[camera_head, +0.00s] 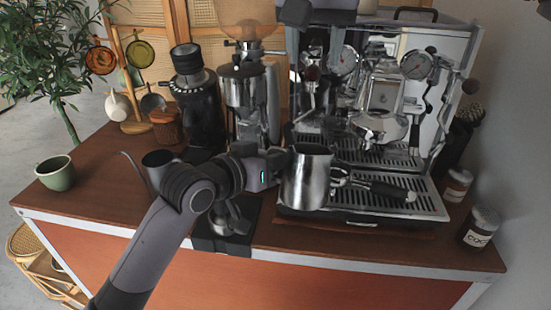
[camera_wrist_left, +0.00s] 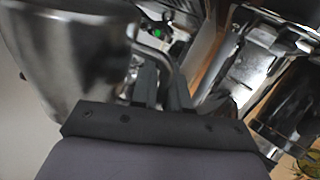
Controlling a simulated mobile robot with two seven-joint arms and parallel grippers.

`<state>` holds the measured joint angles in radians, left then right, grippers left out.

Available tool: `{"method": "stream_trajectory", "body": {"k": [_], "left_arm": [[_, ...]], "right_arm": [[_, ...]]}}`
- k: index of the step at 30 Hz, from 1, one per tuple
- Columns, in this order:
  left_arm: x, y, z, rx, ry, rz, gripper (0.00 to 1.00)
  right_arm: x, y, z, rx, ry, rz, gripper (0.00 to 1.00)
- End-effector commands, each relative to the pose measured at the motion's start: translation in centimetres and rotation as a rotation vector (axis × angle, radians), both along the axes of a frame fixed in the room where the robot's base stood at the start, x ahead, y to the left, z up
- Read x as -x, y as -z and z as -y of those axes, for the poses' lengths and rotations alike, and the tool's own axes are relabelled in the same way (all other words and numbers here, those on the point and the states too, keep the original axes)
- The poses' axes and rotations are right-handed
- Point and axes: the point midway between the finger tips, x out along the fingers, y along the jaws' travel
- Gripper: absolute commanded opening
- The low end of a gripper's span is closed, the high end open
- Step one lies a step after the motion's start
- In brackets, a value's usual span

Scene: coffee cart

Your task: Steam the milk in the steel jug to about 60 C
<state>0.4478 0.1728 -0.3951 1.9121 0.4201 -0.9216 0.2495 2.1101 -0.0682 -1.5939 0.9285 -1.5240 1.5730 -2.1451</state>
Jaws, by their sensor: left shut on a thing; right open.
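The steel jug (camera_head: 306,180) is upright in front of the left part of the espresso machine (camera_head: 455,50). My left gripper (camera_head: 276,166) is shut on its handle from the left. In the left wrist view the jug (camera_wrist_left: 65,50) fills the upper left, and the handle sits between the fingers (camera_wrist_left: 160,85). I cannot see the milk inside. I cannot clearly pick out the steam wand among the metal parts.
A black-handled portafilter (camera_head: 385,188) lies on the drip tray (camera_head: 425,208). A grinder (camera_head: 245,100) stands left of the machine. A tamper-like tool (camera_head: 230,218) is on a dark mat. A green cup (camera_head: 56,173) stands far left. Jars (camera_head: 480,228) are at the right edge.

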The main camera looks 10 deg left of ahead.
Motion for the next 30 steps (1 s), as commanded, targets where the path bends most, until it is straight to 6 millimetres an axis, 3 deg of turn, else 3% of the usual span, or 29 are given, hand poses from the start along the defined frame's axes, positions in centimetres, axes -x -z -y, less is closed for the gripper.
{"method": "stream_trajectory", "body": {"k": [1, 30], "left_arm": [[-0.1, -0.9, 0.0, 0.014, -0.001, 0.017, 0.0], [0.0, -1.1, 0.1, 0.017, 0.0, 0.02, 0.0]], "right_arm": [[-0.1, 0.2, 0.0, 0.0, 0.0, -0.001, 0.51], [-2.4, 4.5, 0.0, 0.001, 0.0, -0.001, 0.51]]}}
